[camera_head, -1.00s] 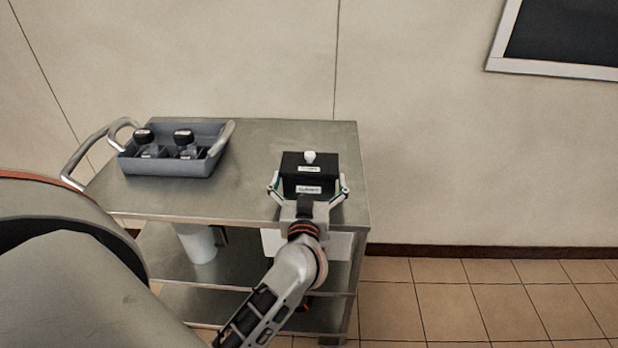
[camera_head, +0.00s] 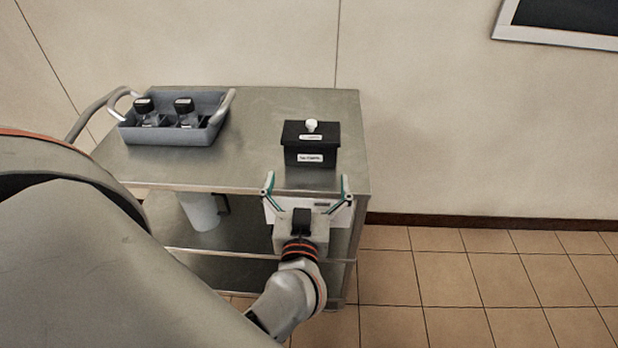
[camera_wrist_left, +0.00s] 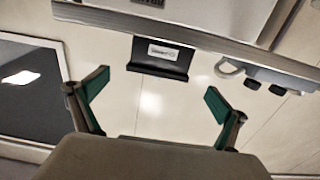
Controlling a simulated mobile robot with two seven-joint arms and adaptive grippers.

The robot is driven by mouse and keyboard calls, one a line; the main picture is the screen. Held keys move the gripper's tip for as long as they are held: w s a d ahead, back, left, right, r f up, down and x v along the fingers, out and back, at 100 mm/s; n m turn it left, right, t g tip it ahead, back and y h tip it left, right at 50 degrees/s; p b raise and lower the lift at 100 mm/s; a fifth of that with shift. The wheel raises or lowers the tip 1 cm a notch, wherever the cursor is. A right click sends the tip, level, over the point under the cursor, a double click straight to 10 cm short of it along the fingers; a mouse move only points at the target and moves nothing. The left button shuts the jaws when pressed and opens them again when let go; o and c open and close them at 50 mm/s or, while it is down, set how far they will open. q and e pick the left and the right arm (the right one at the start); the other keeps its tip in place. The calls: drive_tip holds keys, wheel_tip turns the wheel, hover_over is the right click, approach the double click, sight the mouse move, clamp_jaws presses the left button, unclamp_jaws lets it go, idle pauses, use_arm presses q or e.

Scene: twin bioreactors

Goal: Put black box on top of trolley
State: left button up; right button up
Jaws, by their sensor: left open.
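The black box (camera_head: 310,145) stands upright on the top of the trolley (camera_head: 235,172), toward its right end. It has a white knob on its lid and white labels. My left gripper (camera_head: 307,182) is open and empty, in front of the box and apart from it, by the trolley's front edge. In the left wrist view the box (camera_wrist_left: 160,57) shows beyond the spread fingers (camera_wrist_left: 158,90). My right gripper is not in view.
A grey tray (camera_head: 170,137) with two dark-capped bottles stands on the trolley's left part. A white container (camera_head: 201,212) is on a lower shelf. The trolley top between tray and box is clear. A wall stands behind.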

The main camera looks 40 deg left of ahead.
use_arm(q)
drive_tip(key=s+d+f+m+t+h, duration=0.2)
drive_tip(key=s+d+f+m+h, duration=0.1)
drive_tip(key=d+f+m+h, duration=0.8)
drive_tip(key=s+f+g, duration=0.3)
drive_tip(key=s+f, duration=0.2)
drive_tip(key=f, duration=0.4)
drive_tip(key=s+a+f+g+h, duration=0.1)
drive_tip(key=s+f+g, duration=0.3)
drive_tip(key=f, duration=0.5)
drive_tip(key=shift+s+f, duration=0.15)
drive_tip(key=shift+s, duration=0.2)
